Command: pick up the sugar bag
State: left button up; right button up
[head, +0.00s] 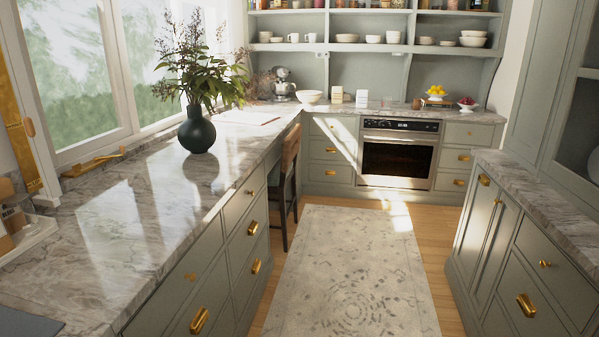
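No sugar bag can be clearly made out in the head view. Two small pale upright packages, a left one (336,95) and a right one (362,97), stand on the far counter left of the oven; they are too small to tell what they are. Neither of my grippers is in view.
A marble counter (95,245) runs along the left, with a dark vase (197,132) of branches on it. A chair (288,170) stands beside it. A rug (355,275) covers the open aisle towards the oven (397,158). Another counter (545,200) bounds the right.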

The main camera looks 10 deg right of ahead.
aim_at(337, 92)
jog(key=i+l+z, duration=0.1)
jog(key=i+z, duration=0.35)
jog(key=i, duration=3.7)
jog(key=i+j+z, duration=0.1)
jog(key=i, duration=1.7)
